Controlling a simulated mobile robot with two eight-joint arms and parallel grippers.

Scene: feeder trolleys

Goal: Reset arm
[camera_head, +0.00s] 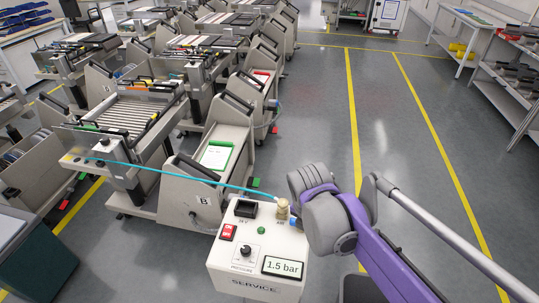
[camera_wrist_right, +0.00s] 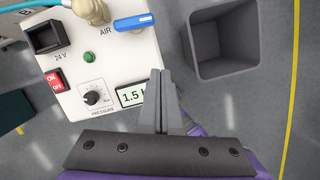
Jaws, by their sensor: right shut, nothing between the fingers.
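My right arm, purple and grey, comes in from the lower right in the head view, beside the white service box (camera_head: 258,262). Its gripper cannot be made out there. In the right wrist view my right gripper (camera_wrist_right: 161,73) is shut and empty, its fingertips in front of the right edge of the service box (camera_wrist_right: 112,62) and its partly covered pressure display (camera_wrist_right: 128,96). The gripper appears to hold nothing. My left gripper is not in view.
A light-blue hose (camera_head: 175,176) runs from a feeder trolley (camera_head: 192,203) to the box's brass air fitting (camera_head: 282,208). A blue valve lever (camera_wrist_right: 133,22) sits by the fitting. A grey bin (camera_wrist_right: 262,35) stands right of the box. The floor aisle (camera_head: 385,130) is clear.

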